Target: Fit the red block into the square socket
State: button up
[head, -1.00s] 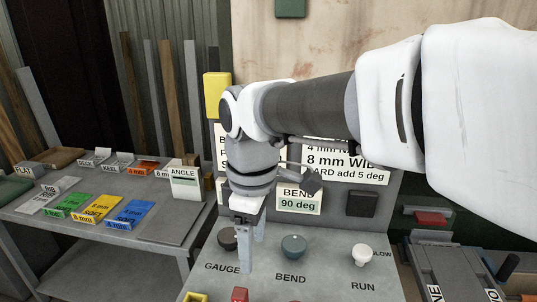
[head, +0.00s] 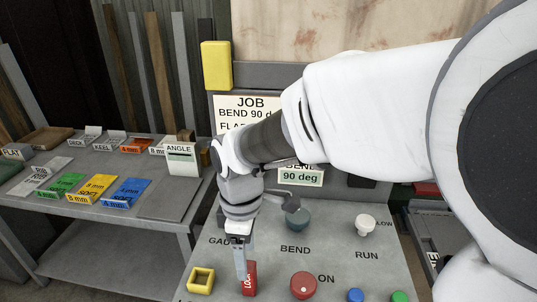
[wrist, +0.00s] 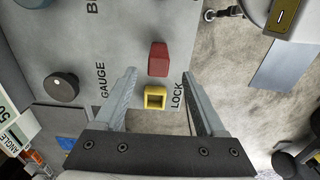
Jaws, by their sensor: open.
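The red block (head: 250,279) stands on the sloped grey panel, to the right of the yellow square socket (head: 200,281) in the head view. In the wrist view the red block (wrist: 158,59) lies just beyond the fingertips, and the yellow socket (wrist: 155,97) shows between the fingers, its square hole facing the camera. My gripper (head: 241,272) points down beside the red block in the head view and partly overlaps it. In the wrist view my gripper (wrist: 159,73) has its fingers spread apart with nothing held. Whether a finger touches the block cannot be told.
The panel carries a teal BEND knob (head: 293,218), a white RUN knob (head: 365,224), a red round button (head: 303,285), a blue button (head: 355,296) and a green one (head: 399,297). A grey side table (head: 170,205) with coloured blocks stands left.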

aim_at(248, 266)
notch_tip(248, 266, down, 7)
jog(key=shift+w+d+r, duration=0.1)
jog(key=shift+r, duration=0.1)
dwell(0.3)
grip_shut()
